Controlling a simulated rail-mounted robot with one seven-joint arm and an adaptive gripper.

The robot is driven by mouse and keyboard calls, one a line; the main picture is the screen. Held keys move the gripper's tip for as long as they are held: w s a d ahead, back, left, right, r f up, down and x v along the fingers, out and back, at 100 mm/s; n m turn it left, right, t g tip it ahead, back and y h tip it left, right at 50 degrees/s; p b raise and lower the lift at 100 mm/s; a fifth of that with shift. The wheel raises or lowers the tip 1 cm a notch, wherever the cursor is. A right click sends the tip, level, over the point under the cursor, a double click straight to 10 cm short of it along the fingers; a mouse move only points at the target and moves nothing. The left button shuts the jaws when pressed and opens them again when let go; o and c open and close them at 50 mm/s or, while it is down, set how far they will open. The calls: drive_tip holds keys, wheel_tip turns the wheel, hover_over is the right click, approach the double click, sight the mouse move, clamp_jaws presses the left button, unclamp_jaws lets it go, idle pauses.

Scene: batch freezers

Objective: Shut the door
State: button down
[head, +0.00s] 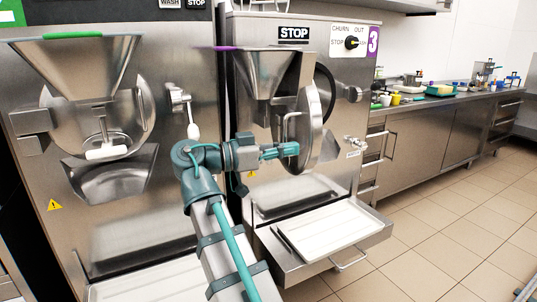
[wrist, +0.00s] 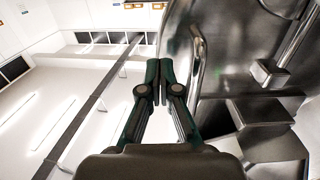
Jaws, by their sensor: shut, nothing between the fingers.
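The round steel door (head: 313,128) of the right-hand batch freezer (head: 245,130) stands swung open, seen nearly edge-on in the head view. A curved bar handle (head: 286,128) is on its left-facing side. My gripper (head: 297,149) is shut and empty, with its tips at the lower part of the door's left-facing side; I cannot tell whether they touch it. In the wrist view my gripper (wrist: 162,77) points up the picture, and curved steel, apparently the door (wrist: 184,30), lies just right of the fingertips.
A second freezer (head: 190,60) with a green-rimmed hopper (head: 75,65) stands at left, its round door against its front. A white tray (head: 325,235) sits on the shelf below the open door. A counter (head: 440,130) with small items runs along the right. The tiled floor at right is clear.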

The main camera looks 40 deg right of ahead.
drive_tip(key=shift+x, duration=1)
drive_tip(key=shift+s+d, duration=0.1)
